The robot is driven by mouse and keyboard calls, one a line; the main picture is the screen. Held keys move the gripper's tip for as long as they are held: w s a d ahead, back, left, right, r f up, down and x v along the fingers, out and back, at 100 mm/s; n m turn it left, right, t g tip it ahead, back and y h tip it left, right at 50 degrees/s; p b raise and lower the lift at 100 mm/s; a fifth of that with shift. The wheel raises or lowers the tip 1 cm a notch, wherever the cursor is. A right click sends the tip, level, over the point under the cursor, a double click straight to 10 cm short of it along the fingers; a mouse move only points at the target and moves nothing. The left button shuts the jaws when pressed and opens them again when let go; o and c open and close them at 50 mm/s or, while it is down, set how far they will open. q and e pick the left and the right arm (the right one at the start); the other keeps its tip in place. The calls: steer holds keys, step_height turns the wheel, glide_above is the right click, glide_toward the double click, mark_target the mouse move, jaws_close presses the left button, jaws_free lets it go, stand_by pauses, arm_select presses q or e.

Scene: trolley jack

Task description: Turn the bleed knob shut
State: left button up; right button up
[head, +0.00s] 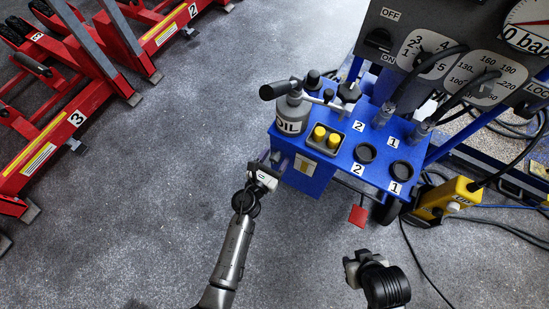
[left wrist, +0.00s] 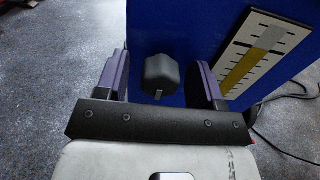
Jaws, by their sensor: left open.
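The bleed knob (left wrist: 161,74) is a dark grey, faceted knob on the blue side wall of the cabinet (left wrist: 148,30). In the left wrist view it sits between the two purple-grey fingers, with a visible gap on each side. My left gripper (head: 267,169) is open at the left side of the blue cabinet (head: 318,177). In the head view the gripper hides the knob. My right gripper (head: 362,266) is low in the head view, away from the cabinet; its fingers cannot be made out.
A level gauge (left wrist: 262,50) with a yellow column is beside the knob. A yellow pendant box (head: 447,199) and cables are at right. Red jacks (head: 65,110) stand upper left. Floor between is clear.

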arm_select(q)
steer(key=shift+c, duration=0.4)
steer(key=c, duration=0.8)
steer(key=shift+c, duration=0.2)
